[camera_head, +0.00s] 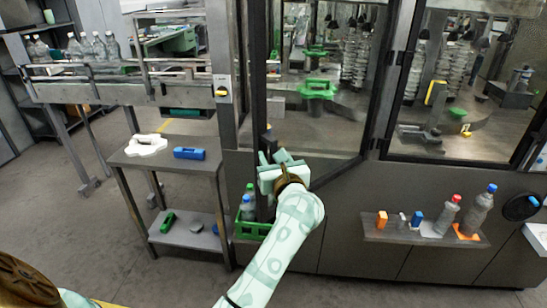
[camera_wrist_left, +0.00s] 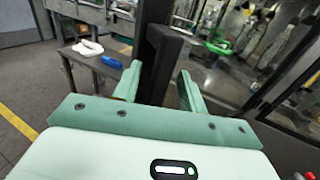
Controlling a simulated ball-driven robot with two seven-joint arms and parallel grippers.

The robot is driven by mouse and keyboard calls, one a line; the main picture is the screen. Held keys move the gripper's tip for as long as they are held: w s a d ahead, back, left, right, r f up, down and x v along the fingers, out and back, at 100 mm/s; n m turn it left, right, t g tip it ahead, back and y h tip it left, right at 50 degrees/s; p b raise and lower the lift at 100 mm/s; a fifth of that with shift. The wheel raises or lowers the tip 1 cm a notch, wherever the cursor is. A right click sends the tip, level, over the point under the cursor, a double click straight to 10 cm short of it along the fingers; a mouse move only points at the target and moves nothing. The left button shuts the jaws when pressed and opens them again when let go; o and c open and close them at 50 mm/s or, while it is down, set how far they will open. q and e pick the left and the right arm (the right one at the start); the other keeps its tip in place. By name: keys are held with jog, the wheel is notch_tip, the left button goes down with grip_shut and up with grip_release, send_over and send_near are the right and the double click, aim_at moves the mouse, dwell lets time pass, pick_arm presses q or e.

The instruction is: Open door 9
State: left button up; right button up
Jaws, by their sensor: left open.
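The glazed machine door (camera_head: 310,187) has a dark frame and stands in the middle of the head view. Its lower edge slants out toward me, so it looks ajar. No door number is readable. A black upright handle (camera_wrist_left: 160,52) is on the door's left frame bar; it also shows in the head view (camera_head: 268,139). My left gripper (camera_head: 273,158) is at the handle, with its fingers open. In the left wrist view the handle stands between and beyond the two fingertips (camera_wrist_left: 158,88); I cannot tell whether they touch it. My right gripper is not in view.
A side table (camera_head: 185,172) with a white part and a blue block stands left. A green crate (camera_head: 250,231) with bottles is below the gripper. A shelf (camera_head: 408,236) with bottles and small parts juts out right. Open floor lies at the lower left.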

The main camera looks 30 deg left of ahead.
pick_arm(q)
jog(key=shift+a, duration=0.25)
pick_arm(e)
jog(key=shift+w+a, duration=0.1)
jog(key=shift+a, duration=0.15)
pick_arm(q)
jog(key=shift+d+r, duration=0.1)
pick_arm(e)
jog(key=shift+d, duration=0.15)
